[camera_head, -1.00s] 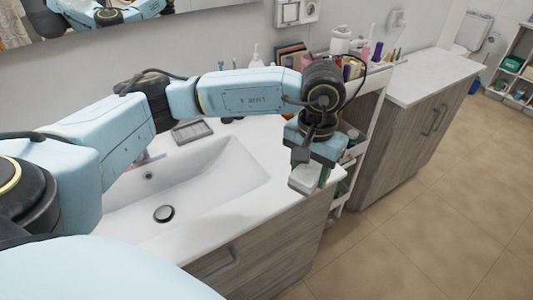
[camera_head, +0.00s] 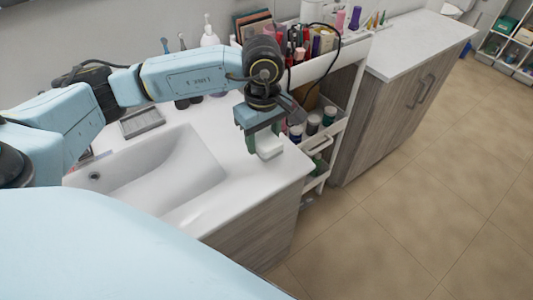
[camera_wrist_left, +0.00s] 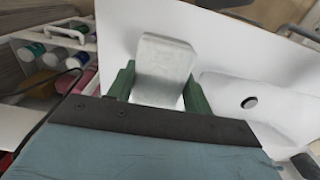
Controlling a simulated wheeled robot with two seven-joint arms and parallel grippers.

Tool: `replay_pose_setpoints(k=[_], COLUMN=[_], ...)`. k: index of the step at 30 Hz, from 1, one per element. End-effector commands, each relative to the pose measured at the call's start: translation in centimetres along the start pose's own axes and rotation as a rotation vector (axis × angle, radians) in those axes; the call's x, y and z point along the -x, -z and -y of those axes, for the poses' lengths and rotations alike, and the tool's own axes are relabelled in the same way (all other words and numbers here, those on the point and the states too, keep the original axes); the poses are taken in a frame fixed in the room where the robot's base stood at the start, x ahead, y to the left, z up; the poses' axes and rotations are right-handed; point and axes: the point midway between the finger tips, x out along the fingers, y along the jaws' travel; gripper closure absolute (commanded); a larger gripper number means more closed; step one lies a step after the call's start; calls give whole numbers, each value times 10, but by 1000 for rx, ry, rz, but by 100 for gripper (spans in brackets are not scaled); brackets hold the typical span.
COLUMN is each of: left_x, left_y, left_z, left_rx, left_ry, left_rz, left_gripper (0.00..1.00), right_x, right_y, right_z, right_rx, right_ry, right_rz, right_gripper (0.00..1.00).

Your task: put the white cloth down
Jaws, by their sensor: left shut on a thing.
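The white cloth (camera_head: 268,147) is a small folded pad. My left gripper (camera_head: 260,140) is shut on it, above the right end of the white sink counter (camera_head: 235,200). In the left wrist view the cloth (camera_wrist_left: 163,62) sits between the green fingers of my left gripper (camera_wrist_left: 158,88), with the pale counter behind it. I cannot tell whether the cloth touches the counter. My right gripper is not in view.
The sink basin (camera_head: 150,175) lies left of the cloth. A white cart (camera_head: 340,75) with several cosmetics stands close to the counter's right end. A soap dish (camera_head: 141,121) and bottles stand at the back. The counter's front right corner is clear.

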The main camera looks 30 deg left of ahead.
Motion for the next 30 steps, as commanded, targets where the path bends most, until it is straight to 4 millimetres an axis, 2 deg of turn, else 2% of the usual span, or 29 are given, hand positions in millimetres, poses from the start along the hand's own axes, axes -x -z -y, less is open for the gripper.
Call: replay_pose_setpoints(k=[1,5,8,15,27,28,30], left_x=[-10,-24,-30,-61,-68,-67,-66], left_y=[0,-1,0,0,0,0,0], left_z=[0,0,0,0,-1,0,0], left_rx=[0,-1,-1,-2,-3,-3,-3], left_ry=[3,0,1,1,-2,-1,-1], left_rz=[2,2,1,1,0,0,0], left_gripper=[72,72,72,72,72,46,36], right_x=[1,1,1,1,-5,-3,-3], right_y=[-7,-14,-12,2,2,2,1], right_z=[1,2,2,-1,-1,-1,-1], right_rx=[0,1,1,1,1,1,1], right_ry=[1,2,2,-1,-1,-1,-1], right_rz=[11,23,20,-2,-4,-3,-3], right_gripper=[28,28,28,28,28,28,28])
